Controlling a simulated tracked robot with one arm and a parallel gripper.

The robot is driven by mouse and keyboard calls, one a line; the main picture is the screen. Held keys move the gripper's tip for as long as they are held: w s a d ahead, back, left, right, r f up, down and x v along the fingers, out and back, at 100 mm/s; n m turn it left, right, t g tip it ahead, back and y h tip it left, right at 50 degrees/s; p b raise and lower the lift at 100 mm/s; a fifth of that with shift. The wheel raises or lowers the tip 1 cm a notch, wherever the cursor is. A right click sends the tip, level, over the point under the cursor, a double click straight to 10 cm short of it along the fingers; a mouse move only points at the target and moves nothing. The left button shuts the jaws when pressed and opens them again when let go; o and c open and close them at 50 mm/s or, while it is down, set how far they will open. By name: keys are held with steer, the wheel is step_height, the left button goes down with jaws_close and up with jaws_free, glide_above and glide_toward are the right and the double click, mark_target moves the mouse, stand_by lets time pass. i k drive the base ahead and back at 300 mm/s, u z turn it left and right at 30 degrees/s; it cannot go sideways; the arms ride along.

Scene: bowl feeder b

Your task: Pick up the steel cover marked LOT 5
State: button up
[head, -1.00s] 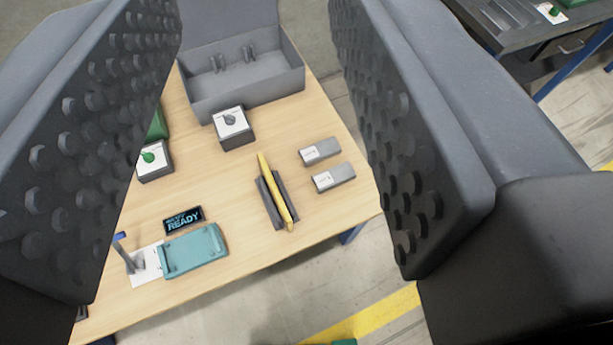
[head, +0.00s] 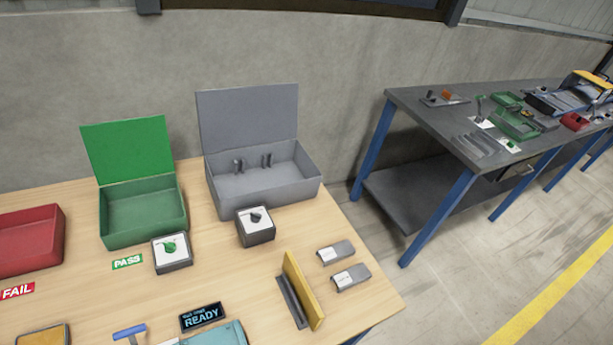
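Two small grey steel blocks with white labels lie side by side near the right edge of the wooden table: a rear block (head: 336,252) and a front block (head: 351,278). They look like covers. The print on their labels is too small to read, so I cannot tell which one is marked LOT 5. Both lie flat and a little apart. My gripper is not in this view.
A yellow plate (head: 303,290) stands in a dark holder left of the blocks. Behind are a grey open box (head: 265,190), a green PASS box (head: 143,215) and a red FAIL box (head: 30,240). A dark workbench (head: 440,125) stands right, with floor between.

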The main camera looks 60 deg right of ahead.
mark_target(346, 278)
steer(key=u, duration=1.95)
steer(key=k, duration=2.65)
steer(key=z, duration=1.5)
steer(key=i, duration=1)
steer(key=z, duration=0.05)
